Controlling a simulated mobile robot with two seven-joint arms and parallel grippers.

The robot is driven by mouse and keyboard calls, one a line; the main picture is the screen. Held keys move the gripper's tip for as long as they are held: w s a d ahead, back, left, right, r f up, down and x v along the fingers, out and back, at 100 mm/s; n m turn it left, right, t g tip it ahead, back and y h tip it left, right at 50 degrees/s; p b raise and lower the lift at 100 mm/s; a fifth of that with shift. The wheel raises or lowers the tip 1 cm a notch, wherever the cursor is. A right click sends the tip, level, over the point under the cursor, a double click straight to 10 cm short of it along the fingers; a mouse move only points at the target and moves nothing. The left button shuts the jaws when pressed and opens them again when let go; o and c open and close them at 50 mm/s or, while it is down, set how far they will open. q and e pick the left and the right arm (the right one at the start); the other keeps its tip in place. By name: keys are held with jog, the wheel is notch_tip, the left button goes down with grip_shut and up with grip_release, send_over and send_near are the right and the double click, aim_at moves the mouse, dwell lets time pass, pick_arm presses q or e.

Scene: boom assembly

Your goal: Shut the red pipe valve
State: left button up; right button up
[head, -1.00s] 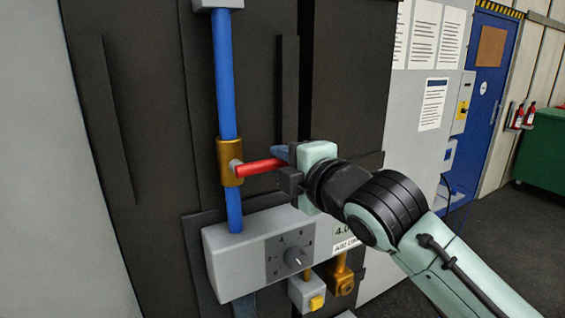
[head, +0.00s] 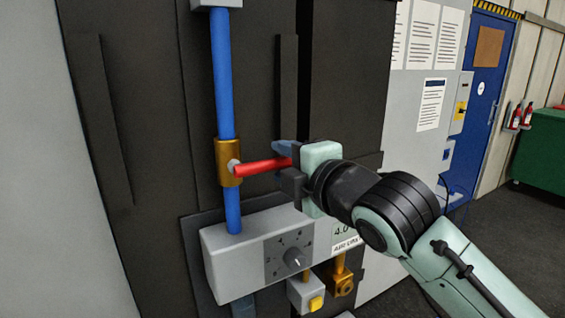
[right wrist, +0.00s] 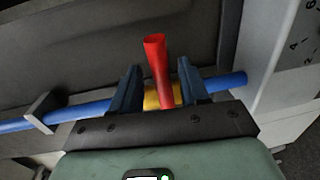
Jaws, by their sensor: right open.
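The red valve handle (head: 263,167) sticks out to the right, nearly level and tilted slightly up, from a brass valve body (head: 229,162) on an upright blue pipe (head: 223,75). My right gripper (head: 286,166) is at the handle's free end, coming in from the right. In the right wrist view the handle (right wrist: 158,65) shows between the two open fingers, with a gap on each side. The brass body (right wrist: 152,99) and pipe (right wrist: 225,83) lie behind it. In the head view the handle's end is partly hidden by the gripper. My left gripper is out of view.
A grey control box (head: 232,262) with a dial (head: 295,258) sits just below the valve. A yellow button (head: 316,303) and brass fitting (head: 343,283) are under it. The dark panel (head: 150,120) stands close behind the pipe. Open floor lies at the right.

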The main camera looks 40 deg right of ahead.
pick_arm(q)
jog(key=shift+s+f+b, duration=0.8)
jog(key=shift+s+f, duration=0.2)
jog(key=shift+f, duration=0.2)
pick_arm(e)
jog(key=v, duration=1.2)
jog(key=shift+s, duration=0.1)
